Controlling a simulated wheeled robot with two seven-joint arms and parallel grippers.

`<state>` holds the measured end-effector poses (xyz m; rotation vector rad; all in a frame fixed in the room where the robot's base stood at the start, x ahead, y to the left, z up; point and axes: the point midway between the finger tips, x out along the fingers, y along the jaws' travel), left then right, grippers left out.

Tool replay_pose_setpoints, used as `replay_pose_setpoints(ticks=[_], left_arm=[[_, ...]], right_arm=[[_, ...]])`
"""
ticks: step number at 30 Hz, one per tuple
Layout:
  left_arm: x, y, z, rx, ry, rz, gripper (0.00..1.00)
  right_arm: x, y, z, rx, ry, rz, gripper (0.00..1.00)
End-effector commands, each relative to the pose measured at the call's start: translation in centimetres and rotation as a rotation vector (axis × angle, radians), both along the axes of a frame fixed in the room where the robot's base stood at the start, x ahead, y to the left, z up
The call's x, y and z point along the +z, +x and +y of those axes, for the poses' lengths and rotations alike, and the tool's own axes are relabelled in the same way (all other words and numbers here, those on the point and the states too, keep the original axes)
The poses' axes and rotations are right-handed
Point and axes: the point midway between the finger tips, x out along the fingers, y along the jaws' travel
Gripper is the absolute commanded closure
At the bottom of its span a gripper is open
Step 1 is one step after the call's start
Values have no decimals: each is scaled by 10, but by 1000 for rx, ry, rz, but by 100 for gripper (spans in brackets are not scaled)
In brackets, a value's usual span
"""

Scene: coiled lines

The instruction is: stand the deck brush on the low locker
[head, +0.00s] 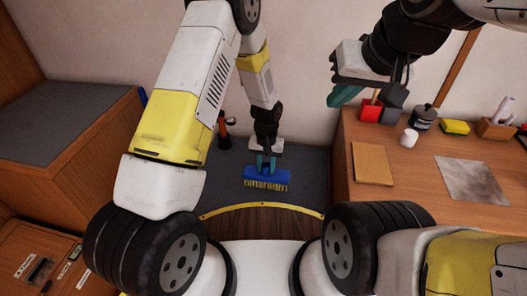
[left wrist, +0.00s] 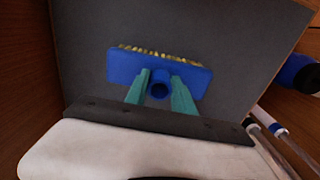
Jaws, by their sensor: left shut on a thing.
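The deck brush has a blue block (head: 268,175) with pale yellow bristles along its lower edge in the head view. My left gripper (head: 266,160) is shut on its blue socket, and the brush hangs over the low locker's grey top (head: 305,170). In the left wrist view the brush (left wrist: 182,72) sits between the teal fingers (left wrist: 160,92), its bristles showing along the far edge. I cannot tell whether the bristles touch the grey top (left wrist: 85,35). My right gripper (head: 361,96) looks open and empty, raised near the right-hand worktop.
A taller grey-topped cabinet (head: 60,120) is at left. The right worktop (head: 405,165) carries a red container (head: 370,112), a dark jar (head: 423,118) and a sponge (head: 455,127). A curved yellow edge (head: 262,206) lies in front.

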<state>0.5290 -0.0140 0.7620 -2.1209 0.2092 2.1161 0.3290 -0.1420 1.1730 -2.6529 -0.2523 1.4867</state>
Motion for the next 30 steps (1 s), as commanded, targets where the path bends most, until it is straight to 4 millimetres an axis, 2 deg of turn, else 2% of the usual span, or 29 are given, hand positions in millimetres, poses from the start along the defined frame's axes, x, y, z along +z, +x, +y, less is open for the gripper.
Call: replay_pose_setpoints(ticks=[4, 9, 11, 21, 22, 24, 25, 30], left_arm=[[-1, 11, 11, 3, 0, 0, 100], [-31, 8, 9, 0, 2, 3, 100], [-36, 9, 9, 0, 1, 1, 100], [-39, 9, 8, 0, 0, 0, 100], [-39, 9, 8, 0, 0, 0, 66], [-39, 9, 8, 0, 0, 0, 52], [-39, 9, 8, 0, 0, 0, 48], [-39, 9, 8, 0, 0, 0, 48]], right_arm=[[0, 0, 0, 0, 0, 0, 100], [0, 0, 0, 0, 0, 0, 100], [0, 0, 0, 0, 0, 0, 100], [0, 0, 0, 0, 0, 0, 100], [0, 0, 0, 0, 0, 0, 100], [0, 0, 0, 0, 0, 0, 100], [0, 0, 0, 0, 0, 0, 100], [0, 0, 0, 0, 0, 0, 100]])
